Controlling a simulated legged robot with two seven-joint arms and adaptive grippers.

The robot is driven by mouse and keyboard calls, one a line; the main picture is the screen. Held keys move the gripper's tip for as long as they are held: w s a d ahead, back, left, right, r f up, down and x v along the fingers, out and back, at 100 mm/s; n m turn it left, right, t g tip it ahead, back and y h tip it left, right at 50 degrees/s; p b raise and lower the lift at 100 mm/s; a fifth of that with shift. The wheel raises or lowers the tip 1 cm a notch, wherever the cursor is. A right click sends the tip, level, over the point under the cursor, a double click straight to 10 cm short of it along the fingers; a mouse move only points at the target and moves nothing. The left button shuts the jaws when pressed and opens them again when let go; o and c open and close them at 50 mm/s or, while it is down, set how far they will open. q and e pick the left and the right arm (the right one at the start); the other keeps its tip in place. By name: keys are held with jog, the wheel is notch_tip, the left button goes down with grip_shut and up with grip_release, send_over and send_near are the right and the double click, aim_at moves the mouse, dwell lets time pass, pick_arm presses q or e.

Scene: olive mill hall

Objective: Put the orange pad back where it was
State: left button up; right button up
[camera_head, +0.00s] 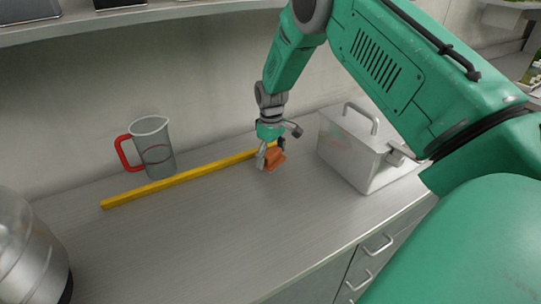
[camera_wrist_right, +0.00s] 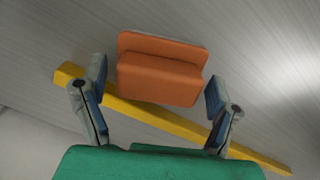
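The orange pad (camera_head: 275,160) is at the right end of the yellow bar, on or just above the grey worktop; I cannot tell if it touches. In the right wrist view the orange pad (camera_wrist_right: 160,72) looks like a stepped block and hides part of the yellow bar (camera_wrist_right: 150,113). My right gripper (camera_head: 270,152) points down at the pad. In the wrist view my right gripper (camera_wrist_right: 157,80) is open, one finger on either side of the pad, with a small gap at each side. My left gripper is not in view.
The yellow bar (camera_head: 170,185) lies slantwise along the worktop (camera_head: 190,235). A jug with a red handle (camera_head: 154,150) stands behind it. A metal box with a handle (camera_head: 352,148) stands right of the gripper. A steel vessel (camera_head: 25,250) is at the left. The front worktop is clear.

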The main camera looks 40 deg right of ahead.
aim_at(270, 152)
jog(key=shift+a+r, duration=0.15)
jog(key=shift+w+r, duration=0.1)
jog(key=shift+r, duration=0.25)
notch_tip(270, 152, up, 11)
dwell(0.7)
